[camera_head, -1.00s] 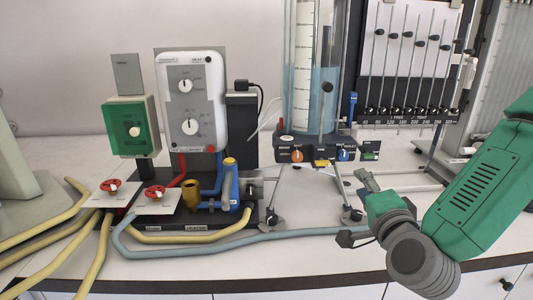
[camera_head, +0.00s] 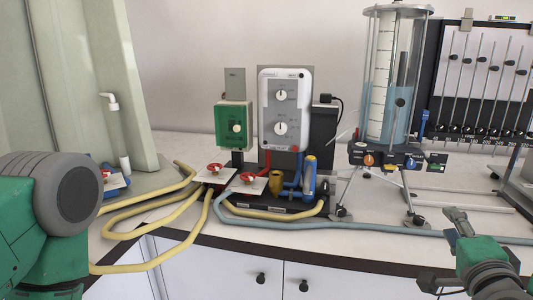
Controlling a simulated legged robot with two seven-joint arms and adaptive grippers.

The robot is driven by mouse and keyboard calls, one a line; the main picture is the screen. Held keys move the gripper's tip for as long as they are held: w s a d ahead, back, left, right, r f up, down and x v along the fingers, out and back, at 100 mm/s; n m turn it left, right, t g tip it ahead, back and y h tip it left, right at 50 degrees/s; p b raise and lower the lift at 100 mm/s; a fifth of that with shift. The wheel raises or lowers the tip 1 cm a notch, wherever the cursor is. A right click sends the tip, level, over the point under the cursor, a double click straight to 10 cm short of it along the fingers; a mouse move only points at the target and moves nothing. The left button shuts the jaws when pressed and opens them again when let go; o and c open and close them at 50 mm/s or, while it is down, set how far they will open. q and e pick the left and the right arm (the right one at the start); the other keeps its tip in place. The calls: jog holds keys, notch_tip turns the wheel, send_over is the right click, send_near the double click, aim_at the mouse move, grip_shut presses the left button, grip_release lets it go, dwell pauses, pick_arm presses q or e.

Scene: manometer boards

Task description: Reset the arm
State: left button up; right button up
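My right arm comes in at the lower right, with a green wrist and grey joints. Its gripper (camera_head: 457,216) points up and away over the front edge of the bench, with no object visible in it. My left arm shows at the left edge as a large grey joint and green links. Its gripper is out of view.
The bench (camera_head: 350,240) holds a white control box (camera_head: 284,105), a green box (camera_head: 233,127), red valves (camera_head: 248,178), a water cylinder (camera_head: 390,80) and a manometer board (camera_head: 485,85). Yellow hoses (camera_head: 150,222) and a blue-grey hose (camera_head: 330,229) run along the front.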

jog(key=s+a+f+n+g+y, duration=0.2)
jog(key=s+a+f+n+g, duration=0.15)
jog(key=f, duration=0.45)
jog(key=s+a+f+n+g+y, duration=0.1)
jog(key=s+a+f+n+g, duration=0.1)
jog(key=f+n, duration=0.35)
jog(key=s+a+f+n+g+y, duration=0.2)
jog(key=s+f+g, duration=0.1)
jog(key=f, duration=0.7)
jog(key=s+f+n+g, duration=0.3)
jog(key=s+f, duration=0.3)
jog(key=s, duration=0.3)
jog(key=s+d+f+n+g+h, duration=0.1)
jog(key=s+f+n+g, duration=0.3)
jog(key=s+f, duration=0.3)
jog(key=s+g, duration=0.1)
jog(key=s, duration=0.2)
jog(key=shift+d, duration=0.15)
jog(key=shift+w+g, duration=0.15)
jog(key=shift+g, duration=0.1)
